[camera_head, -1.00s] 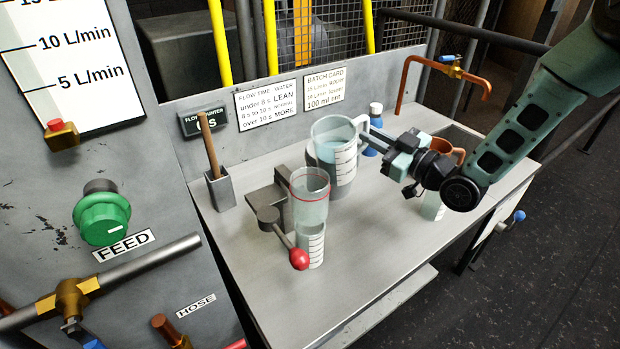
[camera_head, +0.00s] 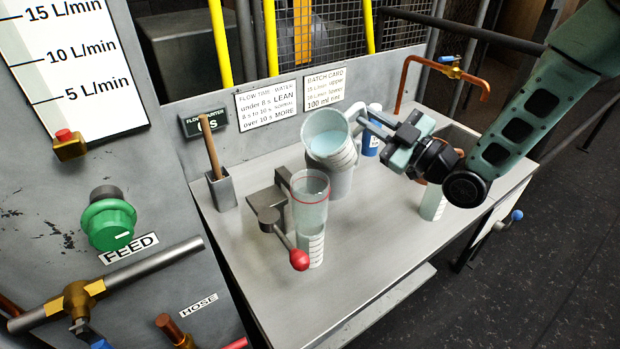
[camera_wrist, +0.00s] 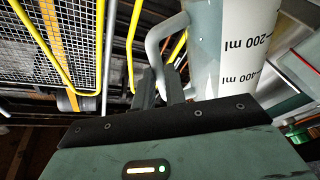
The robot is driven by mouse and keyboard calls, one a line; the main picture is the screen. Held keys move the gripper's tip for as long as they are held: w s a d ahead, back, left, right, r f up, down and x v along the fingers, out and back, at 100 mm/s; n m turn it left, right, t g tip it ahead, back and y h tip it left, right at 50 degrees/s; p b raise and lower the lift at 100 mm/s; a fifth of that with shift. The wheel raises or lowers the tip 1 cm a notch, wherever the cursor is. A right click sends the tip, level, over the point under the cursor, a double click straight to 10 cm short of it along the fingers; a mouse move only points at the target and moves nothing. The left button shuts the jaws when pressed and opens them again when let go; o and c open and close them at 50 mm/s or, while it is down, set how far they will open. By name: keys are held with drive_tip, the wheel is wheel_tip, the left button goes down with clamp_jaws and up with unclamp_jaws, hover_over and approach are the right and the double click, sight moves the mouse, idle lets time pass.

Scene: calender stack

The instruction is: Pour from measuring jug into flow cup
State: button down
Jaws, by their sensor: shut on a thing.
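The measuring jug (camera_head: 331,136) is clear with a white scale and holds pale blue liquid. It is tilted in the air, its mouth turned toward the left and the camera. My gripper (camera_head: 371,127) is shut on the jug's handle, at the jug's right. In the wrist view the fingers close on the handle (camera_wrist: 156,45), and the jug wall (camera_wrist: 208,40) shows its ml marks. The flow cup (camera_head: 310,201), clear with a red ring, sits in a grey stand below and left of the jug, apart from it. A graduated cylinder (camera_head: 312,249) stands under the cup. No stream shows.
A grey container (camera_head: 342,183) stands behind the flow cup, partly hidden by the jug. A red-knobbed lever (camera_head: 299,260) projects in front of the stand. A blue bottle (camera_head: 371,143), a holder (camera_head: 222,190) and a copper tap (camera_head: 440,66) are nearby. The bench front (camera_head: 385,240) is clear.

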drive_tip(key=shift+s+a+r+n+y, duration=0.1)
drive_tip(key=shift+s+r+n+y, duration=0.1)
drive_tip(key=shift+r+n, duration=0.25)
drive_tip(key=shift+s+a+r+n+y, duration=0.1)
drive_tip(key=shift+s+r+n, duration=0.05)
drive_tip(key=shift+r+n, duration=0.25)
idle(0.3)
drive_tip(key=shift+s+a+n+y, duration=0.15)
drive_tip(key=shift+s+n+y, duration=0.2)
drive_tip(key=shift+n, duration=0.7)
drive_tip(key=shift+s+a+r+n+g+y+p, duration=0.25)
drive_tip(key=shift+r+n, duration=0.25)
drive_tip(key=shift+n, duration=0.25)
drive_tip(key=shift+s+a+r+n+g+y+p, duration=0.1)
drive_tip(key=shift+s+r+n+g+y+p, duration=0.2)
drive_tip(key=shift+r+n, duration=0.35)
drive_tip(key=shift+s+a+r+n+g+y+p, duration=0.15)
drive_tip(key=shift+s+r+n+y, duration=0.2)
drive_tip(key=shift+n, duration=0.45)
idle(2.5)
drive_tip(key=shift+s+a+r+n+y+b, duration=0.15)
drive_tip(key=shift+s+r+n+y+b, duration=0.1)
drive_tip(key=shift+s+n+b, duration=0.35)
idle(0.5)
